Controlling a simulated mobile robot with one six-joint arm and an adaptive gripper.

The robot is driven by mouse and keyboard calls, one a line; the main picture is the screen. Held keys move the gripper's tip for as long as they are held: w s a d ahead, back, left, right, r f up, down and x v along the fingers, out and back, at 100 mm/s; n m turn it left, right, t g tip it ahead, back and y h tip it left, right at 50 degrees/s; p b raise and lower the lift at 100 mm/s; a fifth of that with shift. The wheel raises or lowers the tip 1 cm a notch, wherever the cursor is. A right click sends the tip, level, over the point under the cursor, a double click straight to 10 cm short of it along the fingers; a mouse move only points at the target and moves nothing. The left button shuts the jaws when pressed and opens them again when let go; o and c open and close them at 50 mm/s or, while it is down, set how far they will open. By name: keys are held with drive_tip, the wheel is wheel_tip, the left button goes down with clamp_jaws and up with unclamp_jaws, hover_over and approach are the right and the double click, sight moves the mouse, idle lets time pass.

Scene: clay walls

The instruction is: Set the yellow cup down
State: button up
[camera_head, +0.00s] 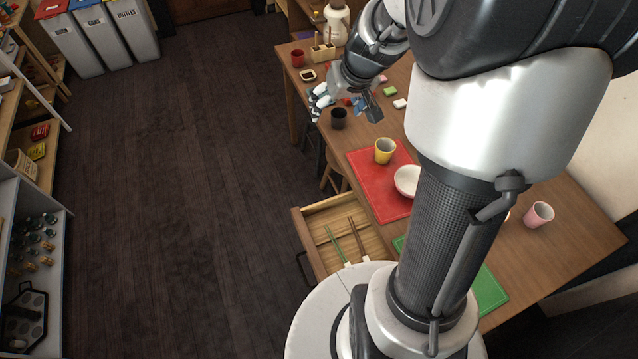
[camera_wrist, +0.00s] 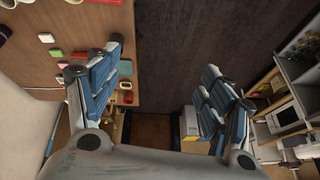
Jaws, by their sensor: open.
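The yellow cup (camera_head: 385,150) stands upright on the red placemat (camera_head: 370,176) on the wooden table in the head view. A white bowl (camera_head: 407,180) is close to it on the same mat. My gripper (camera_head: 345,104) is apart from the cup, up and to the left of it in the head view, over the table's left edge. Its two blue-padded fingers are spread with nothing between them, as the wrist view also shows (camera_wrist: 162,65). I cannot pick out the yellow cup in the wrist view.
A black cup (camera_head: 338,118) stands just below my gripper in the picture. A red cup (camera_head: 298,58) and a small dark-filled dish (camera_head: 307,75) are farther back. A pink cup (camera_head: 539,214) stands at right. An open drawer (camera_head: 322,228) holds chopsticks. The floor at left is clear.

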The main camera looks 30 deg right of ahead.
drive_tip(key=s+a+r+n, duration=0.2)
drive_tip(key=s+a+r, duration=0.7)
drive_tip(key=s+a, duration=0.8)
drive_tip(key=s, duration=0.5)
drive_tip(key=shift+s+r+n, duration=0.3)
drive_tip(key=shift+r+n, duration=0.05)
drive_tip(key=shift+n, duration=0.05)
drive_tip(key=shift+c, duration=0.6)
